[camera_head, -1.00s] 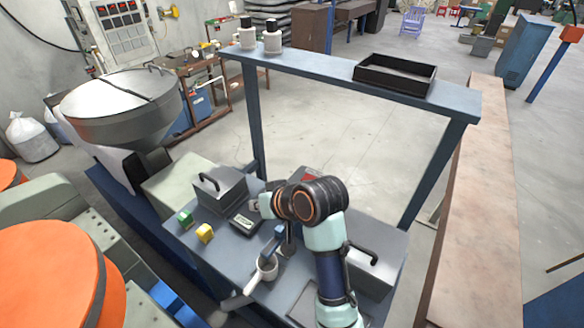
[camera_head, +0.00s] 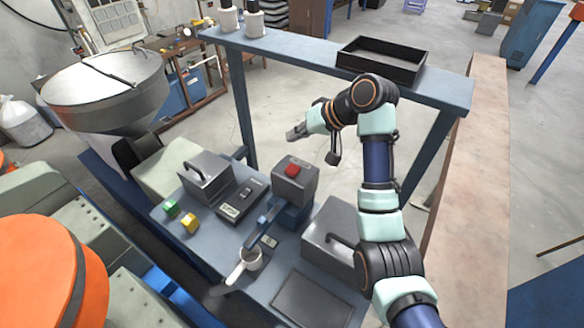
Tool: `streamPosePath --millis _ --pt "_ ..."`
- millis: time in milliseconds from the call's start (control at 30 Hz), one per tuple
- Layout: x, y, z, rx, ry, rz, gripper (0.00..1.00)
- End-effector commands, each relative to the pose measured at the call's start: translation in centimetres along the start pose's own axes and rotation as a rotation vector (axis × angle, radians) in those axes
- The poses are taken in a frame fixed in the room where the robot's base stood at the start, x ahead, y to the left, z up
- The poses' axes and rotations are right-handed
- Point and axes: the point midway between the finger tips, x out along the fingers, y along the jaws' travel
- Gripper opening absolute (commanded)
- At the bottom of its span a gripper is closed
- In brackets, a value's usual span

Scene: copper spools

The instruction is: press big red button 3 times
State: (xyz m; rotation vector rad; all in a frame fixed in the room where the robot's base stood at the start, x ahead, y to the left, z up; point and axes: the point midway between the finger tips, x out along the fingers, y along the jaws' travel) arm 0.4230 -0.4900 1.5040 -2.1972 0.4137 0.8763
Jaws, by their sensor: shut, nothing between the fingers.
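The button is in full view. My gripper (camera_head: 290,135) is shut and empty. It points left in the picture, above and behind the button, and is clear of it. My arm comes up from the lower right and bends over at the top.
Two lidded grey boxes (camera_head: 208,178) (camera_head: 335,240) with handles stand on the table. A shelf beam (camera_head: 300,55) with a black tray (camera_head: 383,62) spans the back.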

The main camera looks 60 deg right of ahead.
Motion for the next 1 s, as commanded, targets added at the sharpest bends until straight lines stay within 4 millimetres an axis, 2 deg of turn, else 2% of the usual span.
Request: streamPosePath --millis 267,533,767,1000 --pt "1.6 1.1 1.2 0.0 -0.002 0.0 0.0" --pt "4.9 3.5 3.5 0.0 0.0 0.0 0.0" --pt "6.0 4.3 4.4 0.0 -0.001 0.0 0.0" --pt "6.1 4.4 4.4 -0.001 0.0 0.0 0.0"
